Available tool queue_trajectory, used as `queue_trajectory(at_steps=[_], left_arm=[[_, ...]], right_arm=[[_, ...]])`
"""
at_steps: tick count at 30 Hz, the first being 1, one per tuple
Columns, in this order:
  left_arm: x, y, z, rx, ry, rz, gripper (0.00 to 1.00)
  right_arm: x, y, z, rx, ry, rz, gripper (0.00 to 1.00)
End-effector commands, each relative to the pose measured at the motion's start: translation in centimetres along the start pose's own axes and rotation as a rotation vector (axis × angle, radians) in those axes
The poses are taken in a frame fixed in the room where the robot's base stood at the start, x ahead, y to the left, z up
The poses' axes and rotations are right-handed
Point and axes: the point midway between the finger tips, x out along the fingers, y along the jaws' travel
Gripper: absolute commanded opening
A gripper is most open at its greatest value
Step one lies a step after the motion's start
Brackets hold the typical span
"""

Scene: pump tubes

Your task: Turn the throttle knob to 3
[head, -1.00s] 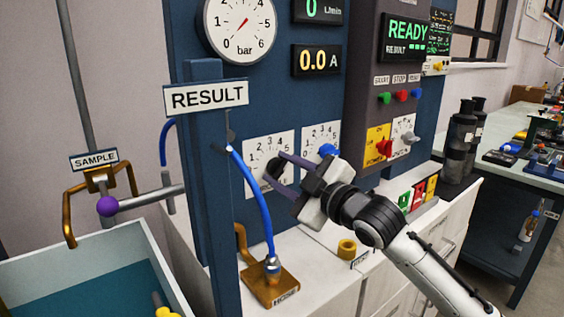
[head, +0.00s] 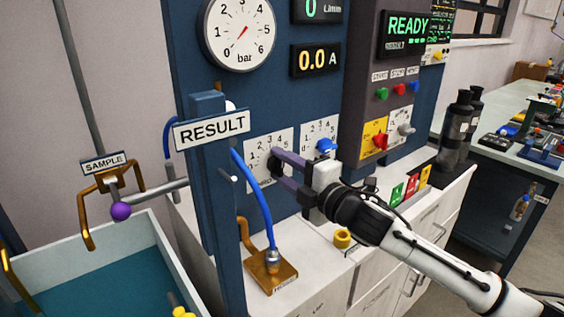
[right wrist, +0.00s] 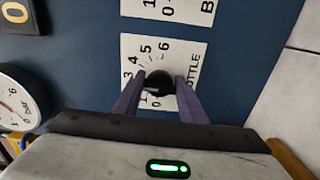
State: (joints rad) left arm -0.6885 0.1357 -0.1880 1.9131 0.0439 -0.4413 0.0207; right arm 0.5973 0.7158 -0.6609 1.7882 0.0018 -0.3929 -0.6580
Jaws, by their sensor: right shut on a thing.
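The throttle knob is a dark round knob (right wrist: 159,83) on a white numbered dial plate (right wrist: 176,51) marked "...OTTLE" in the right wrist view. My right gripper (right wrist: 160,87) has its two purple fingers on either side of the knob, shut on it. In the head view the right gripper (head: 274,171) reaches the left dial plate (head: 258,148) from the right, and its fingers hide most of the knob. I cannot read the knob's setting. My left gripper is not in view.
A second dial plate with a blue knob (head: 326,146) is close to the right of my gripper. A RESULT sign on a blue post (head: 205,220) and a blue hose (head: 258,200) stand left of it. A pressure gauge (head: 238,32) is above.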

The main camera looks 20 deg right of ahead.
Motion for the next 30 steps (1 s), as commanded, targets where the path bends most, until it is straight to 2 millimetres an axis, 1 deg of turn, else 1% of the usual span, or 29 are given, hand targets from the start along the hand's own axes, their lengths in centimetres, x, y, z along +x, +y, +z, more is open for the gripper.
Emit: queue_trajectory(at_steps=[6, 17, 18, 21, 30], left_arm=[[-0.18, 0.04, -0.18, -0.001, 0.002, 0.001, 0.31], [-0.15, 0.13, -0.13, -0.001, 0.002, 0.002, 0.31], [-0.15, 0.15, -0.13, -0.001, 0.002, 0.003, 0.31], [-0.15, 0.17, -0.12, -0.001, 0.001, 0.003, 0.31], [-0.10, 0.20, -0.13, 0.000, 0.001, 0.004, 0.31]], right_arm=[[0.00, -0.03, 0.09, -0.030, -0.002, -0.001, 0.15], [0.01, -0.04, 0.10, -0.031, -0.002, -0.001, 0.15], [0.00, -0.03, 0.10, -0.031, -0.002, -0.001, 0.42], [0.00, -0.02, 0.09, -0.031, -0.002, -0.001, 0.56], [-0.14, -0.03, 0.06, -0.030, -0.001, 0.000, 0.56]])
